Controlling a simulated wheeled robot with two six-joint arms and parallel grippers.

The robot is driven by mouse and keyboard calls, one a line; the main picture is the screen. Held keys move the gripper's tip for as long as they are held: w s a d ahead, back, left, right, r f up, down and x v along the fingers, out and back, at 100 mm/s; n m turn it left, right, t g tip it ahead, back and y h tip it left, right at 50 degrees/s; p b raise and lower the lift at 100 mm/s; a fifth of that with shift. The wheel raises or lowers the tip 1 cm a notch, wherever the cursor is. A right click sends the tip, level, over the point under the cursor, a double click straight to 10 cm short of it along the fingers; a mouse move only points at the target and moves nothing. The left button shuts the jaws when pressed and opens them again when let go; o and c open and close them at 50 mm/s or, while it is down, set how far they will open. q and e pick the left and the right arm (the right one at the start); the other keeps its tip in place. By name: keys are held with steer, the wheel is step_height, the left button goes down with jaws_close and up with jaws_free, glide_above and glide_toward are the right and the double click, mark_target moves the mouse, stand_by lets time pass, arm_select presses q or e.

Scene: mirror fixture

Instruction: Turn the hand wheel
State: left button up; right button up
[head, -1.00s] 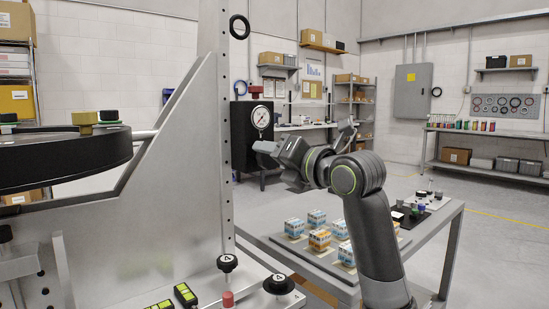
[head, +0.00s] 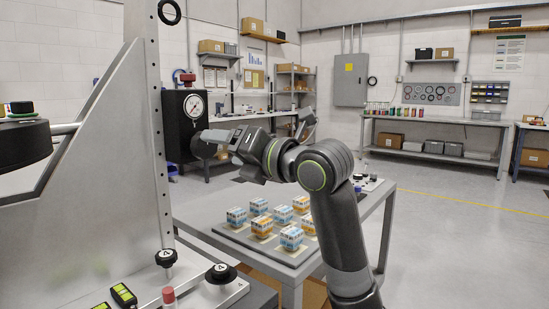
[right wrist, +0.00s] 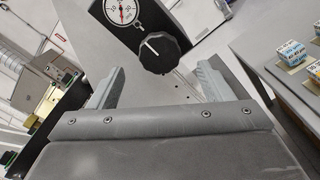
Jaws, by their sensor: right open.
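A round black knob with a white pointer line (right wrist: 159,52), the only wheel-like part in front of my right gripper, sits on a black box below a dial gauge. In the head view the black box (head: 176,128) stands behind the metal upright, and the knob is partly covered by my gripper. My right gripper (head: 218,146) is open and empty in front of the box. In the right wrist view its fingers (right wrist: 163,78) stand wide apart, with the knob beyond and between them, apparently not touched. My left gripper is not in view.
A metal frame with a perforated upright (head: 156,130) stands at left, with black lettered knobs (head: 221,273) at its foot. A grey table (head: 205,208) with several small patterned boxes lies below my right arm. Open floor (head: 450,240) is at right.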

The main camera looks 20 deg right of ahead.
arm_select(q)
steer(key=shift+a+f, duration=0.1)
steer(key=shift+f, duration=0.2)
arm_select(e)
steer(key=v, duration=1.1)
steer(key=shift+s+d, duration=0.15)
steer(key=shift+s, duration=0.05)
